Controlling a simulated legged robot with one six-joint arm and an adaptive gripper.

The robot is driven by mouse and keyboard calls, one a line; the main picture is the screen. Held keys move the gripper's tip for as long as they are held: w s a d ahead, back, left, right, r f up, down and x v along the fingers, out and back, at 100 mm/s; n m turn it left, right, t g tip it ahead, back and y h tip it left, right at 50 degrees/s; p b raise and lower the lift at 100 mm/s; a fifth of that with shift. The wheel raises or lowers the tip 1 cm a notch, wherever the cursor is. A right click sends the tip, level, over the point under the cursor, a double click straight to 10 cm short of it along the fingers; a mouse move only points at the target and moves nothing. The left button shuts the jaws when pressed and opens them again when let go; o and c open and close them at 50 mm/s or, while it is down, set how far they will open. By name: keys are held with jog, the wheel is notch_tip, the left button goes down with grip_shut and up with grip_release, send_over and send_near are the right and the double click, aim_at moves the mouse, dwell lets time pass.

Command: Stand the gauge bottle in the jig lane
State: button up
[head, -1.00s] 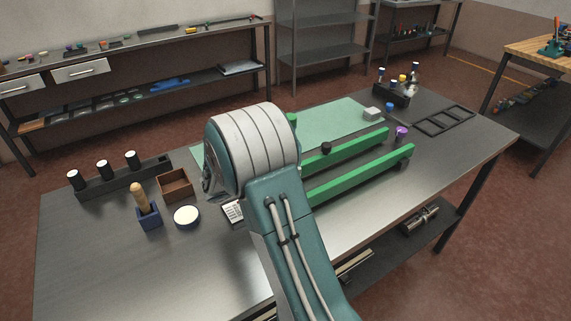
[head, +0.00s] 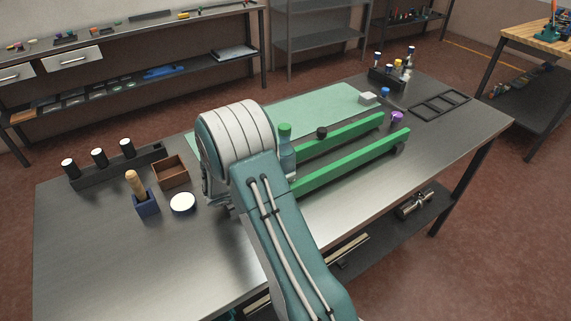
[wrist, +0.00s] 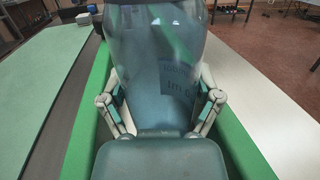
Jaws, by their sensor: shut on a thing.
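The gauge bottle is clear blue-grey with a green cap and shows upright in the head view (head: 286,150), partly hidden by my arm. It fills the upper middle of the wrist view (wrist: 150,65), with a printed label. My gripper (wrist: 160,105) is shut on it, one finger at each side. The jig lane lies between two green rails, the far rail (head: 345,133) and the near rail (head: 350,163). In the wrist view the rails run on both sides of the bottle. The bottle's base is hidden, so I cannot tell whether it touches the bench.
A black knob (head: 322,132) sits by the far rail. A purple-topped item (head: 397,117) stands near the rails' far end. A wooden box (head: 170,171), a blue holder (head: 146,204) and a white-topped round dish (head: 183,203) stand left. The front right bench is clear.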

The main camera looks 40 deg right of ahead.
jog(key=shift+f, duration=0.45)
dwell(0.4)
